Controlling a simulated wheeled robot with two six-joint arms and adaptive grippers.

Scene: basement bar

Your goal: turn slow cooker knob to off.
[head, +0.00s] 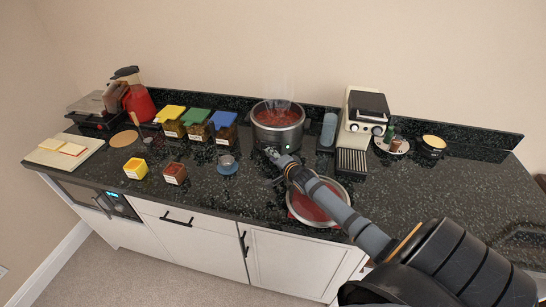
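The slow cooker (293,138) is a round steel pot with red food inside and steam rising, at the back middle of the counter. A small greenish light shows low on its front. My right arm reaches in from the lower right. My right gripper (270,152) is at the lower front of the cooker, where the knob is not clearly visible. Whether it touches the cooker or knob, and whether its fingers are open, is too small to tell. My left gripper is not in view.
A round, light-rimmed red lid or dish (308,210) lies under my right arm. A coffee machine (358,117) and grey canister (328,130) stand right of the cooker. Left are colour-lidded containers (198,126) and a small blue dish (228,168). Dark counter (205,190) is free at front left.

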